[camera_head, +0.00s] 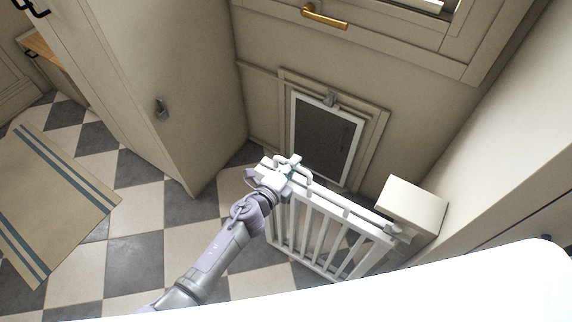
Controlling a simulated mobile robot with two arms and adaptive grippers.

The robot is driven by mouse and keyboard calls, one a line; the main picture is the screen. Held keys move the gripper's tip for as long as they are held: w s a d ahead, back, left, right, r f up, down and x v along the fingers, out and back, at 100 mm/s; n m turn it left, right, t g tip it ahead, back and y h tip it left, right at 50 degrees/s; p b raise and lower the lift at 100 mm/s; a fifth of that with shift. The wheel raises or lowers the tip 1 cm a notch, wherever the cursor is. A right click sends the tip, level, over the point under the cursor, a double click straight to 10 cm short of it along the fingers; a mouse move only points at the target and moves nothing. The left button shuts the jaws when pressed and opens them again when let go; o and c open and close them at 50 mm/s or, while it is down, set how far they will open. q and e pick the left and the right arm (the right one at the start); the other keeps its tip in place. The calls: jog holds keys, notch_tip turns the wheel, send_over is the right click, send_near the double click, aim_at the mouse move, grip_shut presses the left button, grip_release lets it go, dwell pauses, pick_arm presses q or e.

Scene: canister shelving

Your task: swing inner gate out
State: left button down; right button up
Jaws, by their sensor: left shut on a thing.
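A white barred gate (325,235) stands low at the middle right of the head view. Its right end meets a white block-shaped post (413,204). My left gripper (291,170) is at the gate's upper left end and is shut on the gate there, near a small white handle. The gripper hides part of the top rail. Behind the gate, a framed dark panel (325,137) is set into the beige wall. My right gripper is not in view.
A tall beige cabinet (190,120) stands left of the gate. A striped mat (52,200) lies on the checkered floor (135,262) at the left. The floor between mat and gate is clear. A large white surface (430,295) covers the bottom right.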

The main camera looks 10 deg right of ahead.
pick_arm(q)
jog(key=shift+s+f, duration=0.15)
jog(key=shift+f, duration=0.1)
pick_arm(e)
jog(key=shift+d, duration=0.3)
pick_arm(q)
jog(key=c, duration=1.4)
grip_release()
jog(key=shift+a, duration=0.1)
jog(key=shift+o, duration=1.3)
jog(key=shift+s+a+r, duration=0.1)
jog(key=shift+s+r, duration=0.05)
jog(key=shift+r, duration=0.05)
jog(key=v, duration=1.2)
